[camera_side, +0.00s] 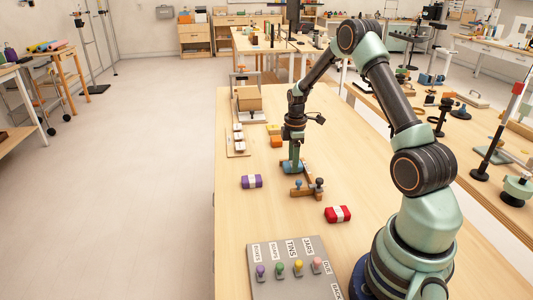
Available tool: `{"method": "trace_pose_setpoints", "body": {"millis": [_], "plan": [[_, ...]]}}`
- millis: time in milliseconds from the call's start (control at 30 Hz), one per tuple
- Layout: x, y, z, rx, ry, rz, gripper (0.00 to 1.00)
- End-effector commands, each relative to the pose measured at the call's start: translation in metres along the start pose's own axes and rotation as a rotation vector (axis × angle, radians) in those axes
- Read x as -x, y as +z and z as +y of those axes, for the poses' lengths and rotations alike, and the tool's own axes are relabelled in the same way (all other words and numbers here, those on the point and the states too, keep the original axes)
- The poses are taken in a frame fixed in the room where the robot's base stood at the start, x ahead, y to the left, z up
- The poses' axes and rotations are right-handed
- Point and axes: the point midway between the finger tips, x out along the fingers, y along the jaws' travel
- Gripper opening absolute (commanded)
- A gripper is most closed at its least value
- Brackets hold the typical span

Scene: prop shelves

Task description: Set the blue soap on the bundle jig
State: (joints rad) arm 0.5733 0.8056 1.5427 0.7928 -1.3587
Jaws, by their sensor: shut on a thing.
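My gripper (295,162) points down over the middle of the table and is shut on the blue soap (286,168), low near the tabletop. The fingers partly hide the soap, and I cannot tell whether it touches the surface below. The bundle jig (302,192), a brown wooden angle with small upright knobs, is just in front of the soap and a little right. How far the soap overlaps the jig is unclear.
A purple wrapped soap (251,181) lies to the left and a red one (337,214) to the front right. Orange blocks (275,140) and a board with white pieces (238,152) are behind. A grey labelled peg panel (290,283) is at the front.

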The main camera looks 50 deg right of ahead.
Motion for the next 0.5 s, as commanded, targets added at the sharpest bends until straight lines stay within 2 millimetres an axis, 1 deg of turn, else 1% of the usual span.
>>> {"method": "trace_pose_setpoints", "body": {"millis": [500], "plan": [[-0.0069, 0.0000, 0.0001, 0.000, 0.000, 0.000, 0.00]]}}
